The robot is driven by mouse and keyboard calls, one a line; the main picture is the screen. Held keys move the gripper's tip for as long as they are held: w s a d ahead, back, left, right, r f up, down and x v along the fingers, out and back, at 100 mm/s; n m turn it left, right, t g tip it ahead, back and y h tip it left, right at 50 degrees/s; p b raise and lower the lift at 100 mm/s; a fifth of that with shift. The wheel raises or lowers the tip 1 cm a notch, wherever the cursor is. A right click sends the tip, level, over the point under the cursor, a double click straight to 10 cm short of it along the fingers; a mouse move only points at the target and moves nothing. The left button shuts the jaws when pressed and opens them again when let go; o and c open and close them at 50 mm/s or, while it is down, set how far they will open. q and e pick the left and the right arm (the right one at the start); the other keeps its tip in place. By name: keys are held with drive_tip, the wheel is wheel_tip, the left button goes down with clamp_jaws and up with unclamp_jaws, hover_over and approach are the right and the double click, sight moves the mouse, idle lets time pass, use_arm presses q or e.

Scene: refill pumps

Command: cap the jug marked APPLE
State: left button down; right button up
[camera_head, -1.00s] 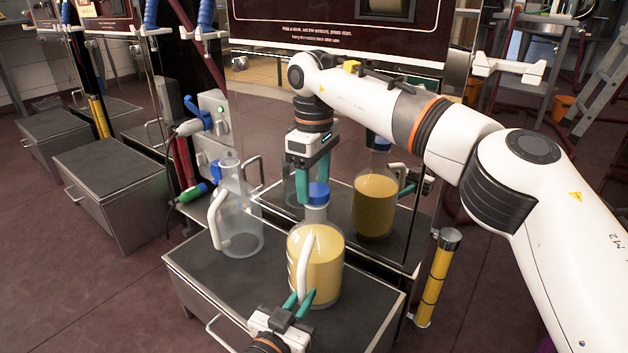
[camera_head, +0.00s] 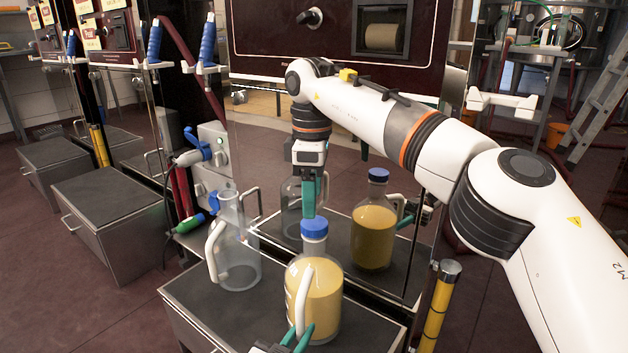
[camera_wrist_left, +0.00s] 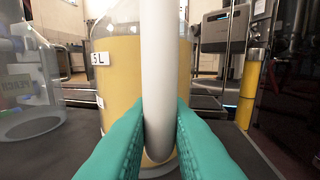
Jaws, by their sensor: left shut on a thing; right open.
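The jug (camera_head: 318,300) of yellow liquid stands upright on the dark platform, with a blue cap (camera_head: 314,229) on its neck. In the left wrist view, the jug (camera_wrist_left: 118,75) shows a "5 L" tag; no APPLE marking is readable. My left gripper (camera_head: 297,332), at the bottom edge of the head view, is shut on the jug's white handle (camera_head: 304,300). The handle (camera_wrist_left: 158,60) stands between its teal fingers in the wrist view. My right gripper (camera_head: 309,208) is open and empty just above the cap, pointing down; its fingers overlap in this view.
An empty clear jug (camera_head: 236,245) stands left of the filled one; its partly legible label seems to read PEACH. A shiny panel behind reflects the jugs. A yellow-black post (camera_head: 436,305) stands to the right. The platform's front left (camera_head: 225,310) is clear.

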drive_tip(key=n, duration=0.4)
drive_tip(key=shift+r, duration=0.15)
drive_tip(key=n, duration=0.6)
drive_tip(key=shift+r, duration=0.25)
drive_tip(key=n, duration=0.4)
drive_tip(key=shift+r, duration=0.15)
drive_tip(key=n, duration=0.5)
drive_tip(key=shift+d+r+n, duration=0.1)
drive_tip(key=shift+r+n, duration=0.1)
drive_tip(key=shift+n, duration=0.2)
drive_tip(key=n, duration=0.5)
drive_tip(key=shift+r+n, duration=0.2)
drive_tip(key=shift+n, duration=0.2)
drive_tip(key=n, duration=0.4)
drive_tip(key=shift+r, duration=0.15)
drive_tip(key=n, duration=0.5)
drive_tip(key=shift+s+r+n, duration=0.1)
drive_tip(key=shift+r+n, duration=0.1)
drive_tip(key=shift+n, duration=0.1)
drive_tip(key=n, duration=0.4)
drive_tip(key=shift+d+r, duration=0.1)
